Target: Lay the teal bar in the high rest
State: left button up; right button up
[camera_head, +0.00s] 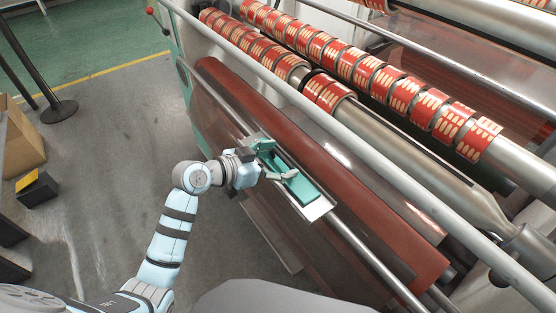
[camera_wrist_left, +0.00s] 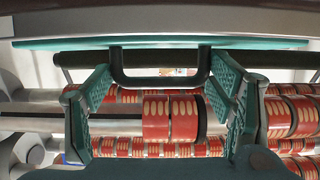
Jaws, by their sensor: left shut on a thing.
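A flat teal bar (camera_head: 301,189) lies lengthwise over a pale metal tray-like rest (camera_head: 322,209) at the front of the machine. I cannot tell whether the bar touches it, or whether this is the high rest. My left gripper (camera_head: 277,166) is at the bar and partly covers it. In the left wrist view the teal bar (camera_wrist_left: 160,43) crosses the top, edge-on. A black U-shaped handle (camera_wrist_left: 160,81) hangs between my left gripper's fingers (camera_wrist_left: 162,90), and the gripper is shut on it. My right gripper is not in view.
A long brown-red roller (camera_head: 345,185) and a grey metal rail (camera_head: 330,123) run diagonally behind the bar. Rolls with red labels (camera_head: 330,92) line the shafts beyond. A box (camera_head: 20,140) and a post base (camera_head: 59,111) stand at left.

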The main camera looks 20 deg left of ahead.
pick_arm(q)
jog(key=o, duration=1.2)
jog(key=shift+s, duration=0.1)
jog(key=shift+o, duration=0.2)
jog(key=shift+r, duration=0.15)
jog(key=p+v, duration=0.1)
jog(key=v, duration=1.1)
